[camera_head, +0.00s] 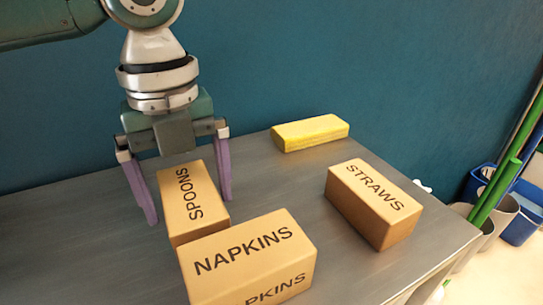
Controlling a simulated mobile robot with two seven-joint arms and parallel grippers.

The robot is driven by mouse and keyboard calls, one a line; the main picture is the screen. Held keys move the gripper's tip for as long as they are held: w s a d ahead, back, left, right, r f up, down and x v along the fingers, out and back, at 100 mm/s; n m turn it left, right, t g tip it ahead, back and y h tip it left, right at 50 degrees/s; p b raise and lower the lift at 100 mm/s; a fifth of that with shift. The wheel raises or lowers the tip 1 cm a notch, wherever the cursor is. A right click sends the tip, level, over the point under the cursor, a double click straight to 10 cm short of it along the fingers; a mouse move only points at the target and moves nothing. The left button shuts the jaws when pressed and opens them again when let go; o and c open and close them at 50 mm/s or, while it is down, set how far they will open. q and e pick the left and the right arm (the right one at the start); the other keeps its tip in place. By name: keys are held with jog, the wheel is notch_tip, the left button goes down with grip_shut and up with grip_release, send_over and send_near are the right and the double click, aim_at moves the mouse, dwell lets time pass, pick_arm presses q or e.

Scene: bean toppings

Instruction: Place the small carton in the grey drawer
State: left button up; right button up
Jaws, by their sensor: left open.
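Three brown cartons stand on a grey tabletop (355,268). The SPOONS carton (187,225) is at the left and looks like the smallest, though the view does not settle that. The NAPKINS carton (248,258) is in front of it, and the STRAWS carton (374,204) is to the right. My left gripper (188,206) points down with its purple fingers open, one on each side of the SPOONS carton. I cannot tell whether the fingers touch it. My right gripper is out of view. No grey drawer can be made out.
A yellow block (310,133) lies at the back of the table. Blue and grey bins (522,222) with green poles stand on the floor at the right. A teal wall runs behind. The tabletop between the cartons is clear.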

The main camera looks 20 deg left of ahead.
pick_arm(q)
notch_tip(320, 180, down, 3)
jog(key=shift+w+f, duration=0.1)
jog(key=shift+f, duration=0.05)
jog(key=shift+c, duration=0.2)
jog(key=c, duration=1.4)
jog(key=shift+c, duration=0.2)
